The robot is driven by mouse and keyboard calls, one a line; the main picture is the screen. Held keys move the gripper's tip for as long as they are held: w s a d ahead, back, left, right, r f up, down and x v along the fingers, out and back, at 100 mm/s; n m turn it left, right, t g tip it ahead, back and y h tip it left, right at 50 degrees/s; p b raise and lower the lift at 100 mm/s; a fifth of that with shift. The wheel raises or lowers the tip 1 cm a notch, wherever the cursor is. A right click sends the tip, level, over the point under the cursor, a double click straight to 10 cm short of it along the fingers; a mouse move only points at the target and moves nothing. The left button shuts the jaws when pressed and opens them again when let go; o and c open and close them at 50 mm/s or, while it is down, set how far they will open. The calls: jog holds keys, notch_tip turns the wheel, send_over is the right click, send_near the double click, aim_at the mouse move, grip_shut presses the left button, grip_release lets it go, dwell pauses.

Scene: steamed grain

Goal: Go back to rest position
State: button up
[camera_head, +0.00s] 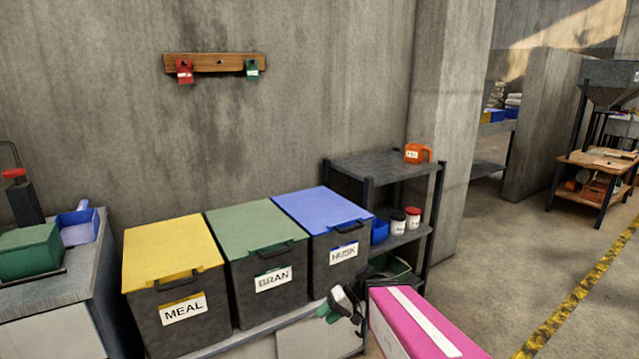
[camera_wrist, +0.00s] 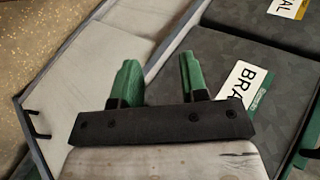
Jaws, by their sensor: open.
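My gripper (camera_head: 328,312) is low in the head view, in front of the bran and husk bins, at the end of my pink arm. In the wrist view its two green fingers (camera_wrist: 158,82) stand apart with nothing between them. The dark bran bin (camera_head: 262,285) has a green lid, and its labelled front also shows beside the fingers in the wrist view (camera_wrist: 210,58). My gripper appears apart from the bin.
The yellow-lidded meal bin (camera_head: 172,285) and blue-lidded husk bin (camera_head: 322,222) flank the bran bin, lids closed. A dark shelf (camera_head: 385,167) with an orange mug (camera_head: 416,154) stands right. A wall rack (camera_head: 215,63) holds red and green tags. Floor at right is open.

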jog(key=d+m+t+h, duration=0.2)
jog(key=d+h, duration=0.7)
jog(key=d, duration=0.7)
jog(key=shift+w+d+f+m+h, duration=0.25)
jog(key=shift+w+m+h, duration=0.15)
jog(key=shift+m, duration=0.5)
